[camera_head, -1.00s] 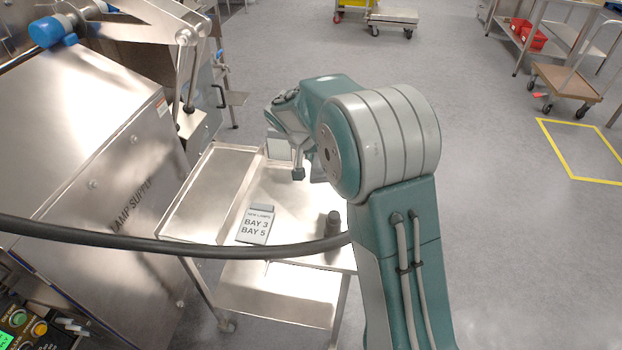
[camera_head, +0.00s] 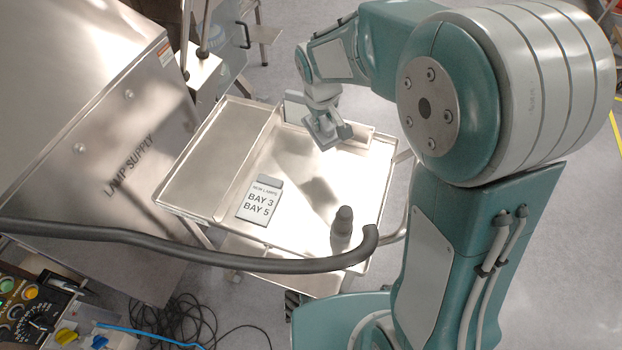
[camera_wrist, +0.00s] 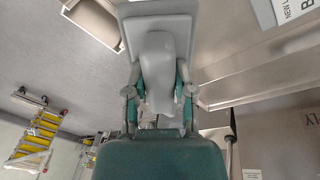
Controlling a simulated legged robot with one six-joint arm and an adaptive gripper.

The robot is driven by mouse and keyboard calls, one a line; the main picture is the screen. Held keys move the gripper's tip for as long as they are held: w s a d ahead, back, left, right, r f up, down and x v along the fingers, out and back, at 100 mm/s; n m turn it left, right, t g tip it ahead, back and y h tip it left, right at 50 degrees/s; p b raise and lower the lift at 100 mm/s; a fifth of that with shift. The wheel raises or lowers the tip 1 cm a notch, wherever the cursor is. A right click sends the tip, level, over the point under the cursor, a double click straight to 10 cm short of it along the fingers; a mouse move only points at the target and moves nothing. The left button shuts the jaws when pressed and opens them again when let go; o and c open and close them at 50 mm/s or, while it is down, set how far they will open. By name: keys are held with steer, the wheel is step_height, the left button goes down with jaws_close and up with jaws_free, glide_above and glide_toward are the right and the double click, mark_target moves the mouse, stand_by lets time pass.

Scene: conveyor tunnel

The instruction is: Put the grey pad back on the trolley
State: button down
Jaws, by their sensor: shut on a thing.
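The grey pad (camera_wrist: 158,65) shows in the wrist view between my two fingers, with a wider flat plate behind its narrower body. My gripper (camera_wrist: 159,95) is shut on it. In the head view my gripper (camera_head: 325,128) hangs over the back of the steel trolley (camera_head: 290,170), pointing down. The pad's lower edge is hard to make out there, and I cannot tell whether it touches the trolley top. A shadow falls on the top in front of the gripper.
A black hose (camera_head: 180,246) crosses in front. The lamp supply cabinet (camera_head: 90,120) is at the left. The trolley's middle is clear.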

steer(key=s+a+n+g, duration=0.2)
steer(key=s+a+n, duration=0.4)
steer(key=s+n, duration=0.3)
glide_above(321, 158)
steer(key=shift+m+y, duration=0.4)
steer(key=f, duration=0.9)
steer(key=shift+s+a+f, duration=0.1)
steer(key=shift+s+a, duration=0.05)
steer(key=shift+s, duration=0.1)
steer(key=shift+w+f, duration=0.15)
steer(key=shift+f, duration=0.05)
step_height(321, 158, down, 3)
steer(key=shift+w+f, duration=0.1)
steer(key=shift+f, duration=0.1)
steer(key=shift+c, duration=2.3)
jaws_free()
